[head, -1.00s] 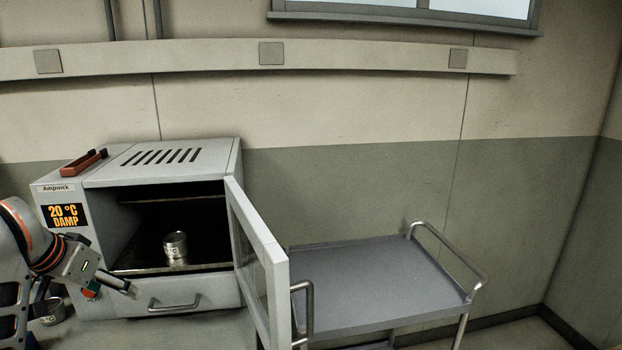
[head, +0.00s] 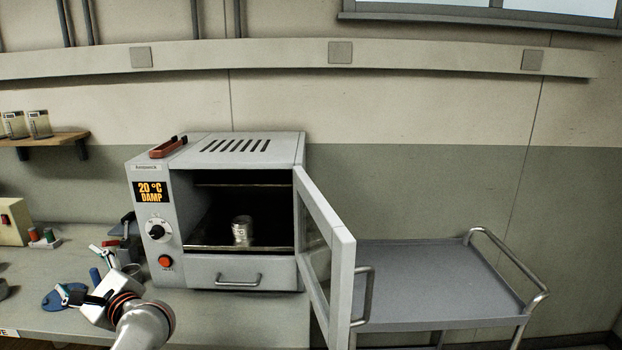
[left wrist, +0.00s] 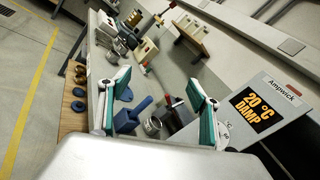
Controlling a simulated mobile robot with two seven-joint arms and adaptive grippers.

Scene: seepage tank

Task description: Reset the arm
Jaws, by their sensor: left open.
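My left gripper (head: 86,272) is open and empty, left of the oven's front, over the bench. Its arm comes up from the bottom of the head view. In the left wrist view the two teal-padded fingers (left wrist: 158,78) are spread apart with nothing between them. The grey oven (head: 225,172) stands on the bench with its door (head: 343,265) swung open to the right. A metal tin (head: 242,231) stands inside the oven. The oven display reads 20 °C DAMP. My right gripper is not in view.
A steel trolley (head: 430,285) with an empty top stands right of the door. A reddish-brown holder (head: 168,147) lies on the oven. Small tools lie on the bench (head: 230,315) around the gripper. A wall shelf (head: 42,140) holds jars at left. A metal container (left wrist: 152,126) is near the fingers.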

